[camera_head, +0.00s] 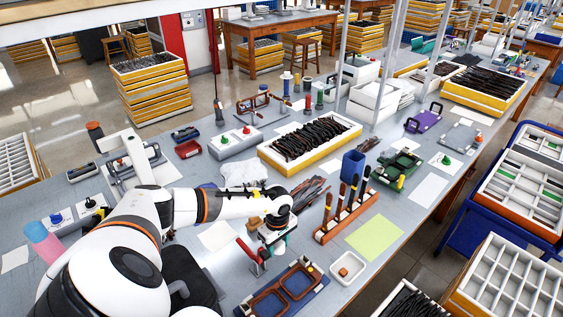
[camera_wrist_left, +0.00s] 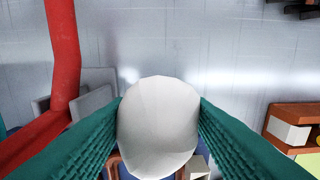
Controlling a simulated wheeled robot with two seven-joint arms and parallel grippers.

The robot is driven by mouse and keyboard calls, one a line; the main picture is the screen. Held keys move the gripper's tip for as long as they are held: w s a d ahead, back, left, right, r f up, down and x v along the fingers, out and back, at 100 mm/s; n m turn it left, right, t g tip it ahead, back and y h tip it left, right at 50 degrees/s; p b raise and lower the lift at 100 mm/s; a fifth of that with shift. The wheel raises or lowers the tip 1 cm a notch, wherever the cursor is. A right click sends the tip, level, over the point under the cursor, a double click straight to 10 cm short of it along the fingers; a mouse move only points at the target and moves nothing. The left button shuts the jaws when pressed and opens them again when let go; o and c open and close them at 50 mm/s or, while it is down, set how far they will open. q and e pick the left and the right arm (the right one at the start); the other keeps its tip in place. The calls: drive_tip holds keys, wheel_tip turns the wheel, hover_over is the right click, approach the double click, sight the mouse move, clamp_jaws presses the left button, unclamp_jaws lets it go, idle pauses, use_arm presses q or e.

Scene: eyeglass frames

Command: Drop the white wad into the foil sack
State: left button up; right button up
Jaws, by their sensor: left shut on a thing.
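My left gripper (camera_head: 277,238) is above the near part of the workbench, left of the red tool rack. In the left wrist view its two green ribbed fingers are shut on the white wad (camera_wrist_left: 158,125), a smooth rounded white lump held between them. In the head view the wad is mostly hidden by the gripper. A crumpled pale thing (camera_head: 243,172) lies on the bench behind my left forearm; I cannot tell whether it is the foil sack. No foil sack shows clearly in either view. My right gripper is not in view.
A red upright tool (camera_head: 253,256) stands close left of the gripper. A blue tray with brown frames (camera_head: 282,291) and a small white-lined box (camera_head: 347,268) lie in front. The red rack (camera_head: 345,216) holds several upright tools. A yellow-green sheet (camera_head: 374,237) lies flat to the right.

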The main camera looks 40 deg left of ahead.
sight(277, 252)
use_arm(q)
wheel_tip(277, 252, down, 4)
drive_tip(key=shift+a+r, duration=0.1)
drive_tip(key=shift+a, duration=0.05)
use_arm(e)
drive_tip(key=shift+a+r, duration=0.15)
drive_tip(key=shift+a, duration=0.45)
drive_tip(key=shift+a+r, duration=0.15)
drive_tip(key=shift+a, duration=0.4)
use_arm(q)
drive_tip(key=shift+f, duration=0.3)
drive_tip(key=o, duration=0.7)
drive_tip(key=shift+r, duration=0.1)
drive_tip(key=shift+o, duration=1.2)
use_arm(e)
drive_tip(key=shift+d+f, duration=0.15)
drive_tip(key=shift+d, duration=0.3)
